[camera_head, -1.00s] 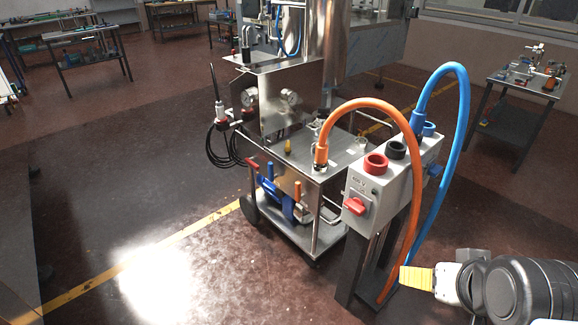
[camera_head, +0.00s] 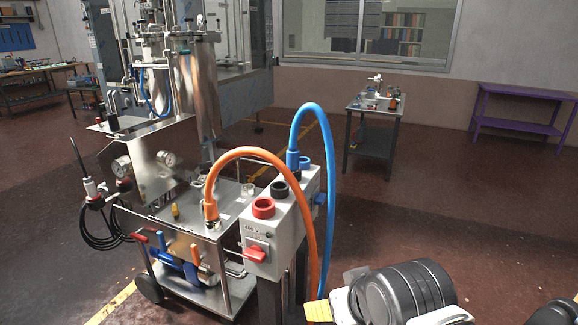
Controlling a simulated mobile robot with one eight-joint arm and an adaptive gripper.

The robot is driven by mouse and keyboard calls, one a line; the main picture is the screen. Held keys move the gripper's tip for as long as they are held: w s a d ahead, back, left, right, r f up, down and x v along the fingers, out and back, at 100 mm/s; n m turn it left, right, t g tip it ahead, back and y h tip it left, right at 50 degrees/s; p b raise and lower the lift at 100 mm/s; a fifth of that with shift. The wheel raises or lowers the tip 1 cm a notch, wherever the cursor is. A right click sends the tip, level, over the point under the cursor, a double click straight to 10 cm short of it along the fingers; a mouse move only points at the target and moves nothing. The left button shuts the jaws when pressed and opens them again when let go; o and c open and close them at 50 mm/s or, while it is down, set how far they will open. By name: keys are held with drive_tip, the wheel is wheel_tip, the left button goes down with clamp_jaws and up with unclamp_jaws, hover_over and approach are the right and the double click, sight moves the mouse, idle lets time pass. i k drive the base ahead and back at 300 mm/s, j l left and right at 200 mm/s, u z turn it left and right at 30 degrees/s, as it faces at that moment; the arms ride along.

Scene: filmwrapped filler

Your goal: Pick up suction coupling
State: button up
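A metal coupling (camera_head: 211,210) at the end of the orange hose (camera_head: 245,153) stands upright on the steel cart's top, at the cart's right side. Other couplings sit on the grey box: a red ring (camera_head: 263,207), a black ring (camera_head: 279,189) and blue ones (camera_head: 303,163). I cannot tell for certain which is the suction coupling. My arm shows at the lower right, with a yellow ribbed tip (camera_head: 318,312) at the bottom edge, apart from the cart coupling. Its end is cut off, and whether my gripper is open or shut does not show.
The steel cart (camera_head: 235,226) carries gauges and a black cable at left. The grey box (camera_head: 287,228) on its stand, with orange and blue hoses (camera_head: 330,200) arching down, stands between cart and arm. A small table (camera_head: 372,110) and purple bench (camera_head: 520,125) stand behind. Floor at right is clear.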

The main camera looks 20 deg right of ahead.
sight(293, 155)
drive_tip(key=i+j, duration=0.2)
drive_tip(key=i, duration=0.25)
drive_tip(key=i+j+z, duration=0.1)
drive_tip(key=i+j, duration=0.15)
drive_tip(key=i, duration=0.15)
drive_tip(key=i+j, duration=0.25)
drive_tip(key=i, duration=0.15)
